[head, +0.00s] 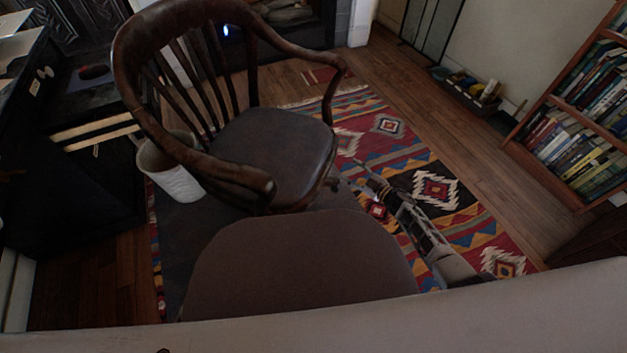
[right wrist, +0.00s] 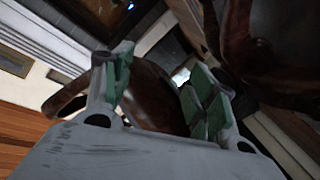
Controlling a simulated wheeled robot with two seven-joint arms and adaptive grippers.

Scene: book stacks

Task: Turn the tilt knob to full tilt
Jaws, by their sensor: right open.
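A dark wooden armchair (head: 275,150) with a spindle back and a brown seat stands on the rug in the head view. A small dark part (head: 334,183) shows under the right edge of its seat; I cannot tell if it is the tilt knob. My right gripper (head: 366,178) is just right of and below the seat edge, apart from the dark part as far as I can see. In the right wrist view, my right gripper (right wrist: 160,82) is open, its green-padded fingers apart, with brown chair wood beyond them. No knob is clear there. My left gripper is not in view.
A patterned rug (head: 435,190) covers the floor around the chair. A white wastebasket (head: 175,183) stands at its left, next to a dark desk (head: 95,190). A bookcase (head: 570,130) stands at the right. Bare wooden floor (head: 440,115) lies between rug and wall.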

